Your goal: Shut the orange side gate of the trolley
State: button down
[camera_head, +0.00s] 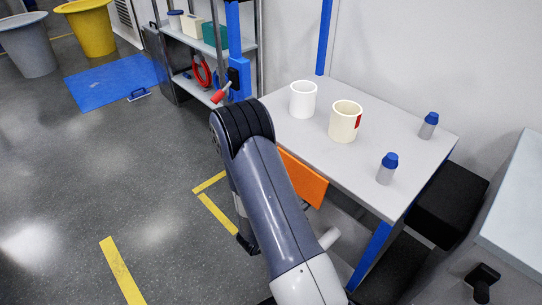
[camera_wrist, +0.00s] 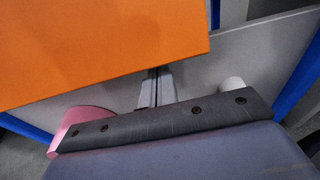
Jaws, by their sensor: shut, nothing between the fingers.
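The trolley (camera_head: 400,165) has a pale grey top and blue posts. Its orange side gate (camera_head: 305,182) shows below the left edge of the top, its left part hidden behind my arm; its exact angle cannot be judged. In the wrist view the orange gate (camera_wrist: 90,45) is a large flat panel filling the upper left, its lower edge slanting across the picture. My gripper (camera_wrist: 157,75) is shut and empty, its fingertips close to that lower edge. Whether they touch the panel is unclear. In the head view my arm hides the fingers.
On the trolley top stand a white cup (camera_head: 303,99), a cream cup (camera_head: 345,121) with a red mark, and two blue-capped bottles (camera_head: 428,126). A shelf rack (camera_head: 205,45) stands behind. Black boxes (camera_head: 447,205) sit at the right.

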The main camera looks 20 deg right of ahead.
dwell(0.6)
jog(key=shift+s+a+r+p, duration=0.2)
jog(key=shift+a+r, duration=0.1)
jog(key=shift+a, duration=0.1)
jog(key=shift+s+a+r+p, duration=0.15)
jog(key=shift+a+r, duration=0.1)
jog(key=shift+a, duration=0.15)
jog(key=shift+r, duration=0.1)
jog(key=s+a+f+b, duration=0.1)
jog(key=s+a, duration=0.2)
jog(key=a, duration=0.7)
jog(key=shift+s+a, duration=0.35)
jog(key=shift+a, duration=0.05)
dwell(0.4)
jog(key=w+d+r+p, duration=0.1)
jog(key=w+d+r, duration=0.1)
jog(key=d, duration=0.7)
jog(key=shift+w+d+p, duration=0.25)
jog(key=shift+w+p, duration=0.1)
jog(key=shift+w, duration=0.35)
